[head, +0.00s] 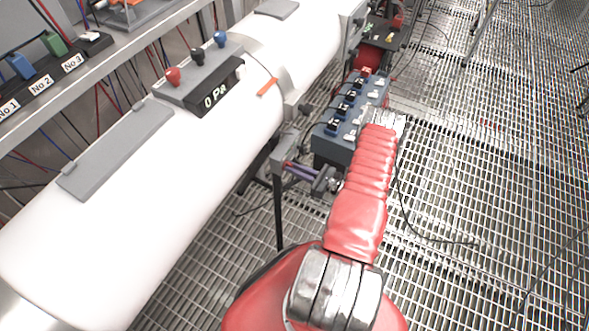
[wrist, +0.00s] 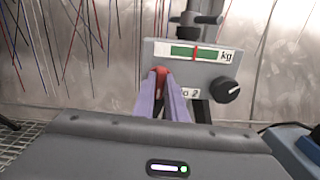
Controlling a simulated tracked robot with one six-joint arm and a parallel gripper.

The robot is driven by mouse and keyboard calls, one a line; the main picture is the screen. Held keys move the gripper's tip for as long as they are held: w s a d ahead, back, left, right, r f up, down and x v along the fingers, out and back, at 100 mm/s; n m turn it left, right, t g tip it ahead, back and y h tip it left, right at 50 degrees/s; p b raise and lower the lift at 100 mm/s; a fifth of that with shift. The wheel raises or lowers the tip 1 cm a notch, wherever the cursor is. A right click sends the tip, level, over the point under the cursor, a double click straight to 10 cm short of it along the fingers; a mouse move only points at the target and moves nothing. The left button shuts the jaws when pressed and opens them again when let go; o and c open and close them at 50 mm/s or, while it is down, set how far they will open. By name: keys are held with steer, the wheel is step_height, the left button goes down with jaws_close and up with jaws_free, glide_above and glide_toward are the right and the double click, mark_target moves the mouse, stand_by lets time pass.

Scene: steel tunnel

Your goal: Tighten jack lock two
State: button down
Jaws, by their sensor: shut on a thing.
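The jack's grey gauge box (wrist: 215,80) faces me in the wrist view. It has a green scale marked kg with a red line near its middle, a black knob at right and a label, partly hidden, that ends in 2. My gripper (wrist: 163,78) has its two purple fingers closed together on a small red piece (wrist: 160,73) in front of the box's left part. The fingers hide most of this piece. In the head view my gripper (head: 288,166) reaches left to the grey box (head: 283,146) on a stand beside the white pipe.
The white pipe (head: 130,215) fills the left, with a 0 Pa display (head: 215,95). A blue-grey switch box (head: 350,115) stands close behind my wrist. A shelf with numbered controls (head: 45,85) is at upper left. Grating floor (head: 480,190) at right is mostly clear, with loose cables.

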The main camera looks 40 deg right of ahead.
steer(key=shift+n, duration=0.4)
steer(key=c, duration=1.8)
jaws_free()
steer(key=shift+s, duration=0.1)
steer(key=v, duration=1.3)
steer(key=shift+s, duration=0.4)
steer(key=shift+d, duration=0.1)
